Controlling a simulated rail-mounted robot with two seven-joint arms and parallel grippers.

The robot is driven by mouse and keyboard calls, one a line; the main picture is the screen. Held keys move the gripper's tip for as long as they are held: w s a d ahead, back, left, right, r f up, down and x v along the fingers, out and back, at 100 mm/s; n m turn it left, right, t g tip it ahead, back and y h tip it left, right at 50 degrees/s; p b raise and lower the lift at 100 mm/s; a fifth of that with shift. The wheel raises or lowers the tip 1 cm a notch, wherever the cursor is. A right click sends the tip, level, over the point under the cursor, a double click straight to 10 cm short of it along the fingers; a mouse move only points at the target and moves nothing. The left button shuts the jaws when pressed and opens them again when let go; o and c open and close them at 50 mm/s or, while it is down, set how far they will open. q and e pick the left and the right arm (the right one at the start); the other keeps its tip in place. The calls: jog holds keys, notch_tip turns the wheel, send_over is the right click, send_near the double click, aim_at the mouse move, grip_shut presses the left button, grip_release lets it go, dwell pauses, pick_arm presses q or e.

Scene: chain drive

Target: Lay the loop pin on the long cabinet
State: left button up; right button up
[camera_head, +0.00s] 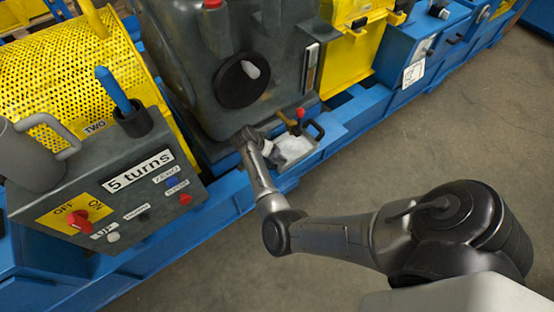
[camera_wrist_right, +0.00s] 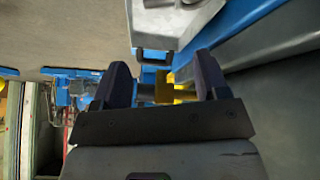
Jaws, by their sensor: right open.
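I cannot pick out the loop pin for certain. A small black loop (camera_head: 317,131) stands at the end of a pale-topped block (camera_head: 293,148) beside the grey machine, near a red-knobbed lever (camera_head: 300,114). A black loop handle (camera_wrist_right: 153,57) also shows ahead of my right gripper in the right wrist view. My right gripper (camera_wrist_right: 162,80) is open, with a yellow piece (camera_wrist_right: 163,92) seen beyond the gap between its fingers. In the head view the end of my right arm is over the machine's front edge, and its fingertips are hard to make out. I cannot tell which unit is the long cabinet.
A grey control box (camera_head: 130,210) marked "5 turns" and a yellow perforated guard (camera_head: 60,80) stand at left. The grey machine housing (camera_head: 215,95) is behind my right arm. Blue units (camera_head: 405,75) run toward the upper right. The concrete floor (camera_head: 430,130) at right is clear.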

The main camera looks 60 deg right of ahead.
jog(key=b, duration=0.4)
send_over(281, 156)
jog(key=a, duration=0.3)
jog(key=f, duration=0.7)
jog(key=shift+w+d+f, duration=0.15)
jog(key=shift+w+f, duration=0.15)
jog(key=shift+w, duration=0.05)
jog(key=shift+f, duration=0.15)
jog(key=b+x, duration=0.4)
jog(key=x, duration=0.1)
jog(key=shift+d, duration=0.15)
jog(key=shift+c, duration=0.2)
jog(key=c, duration=0.7)
jog(key=shift+r, duration=0.25)
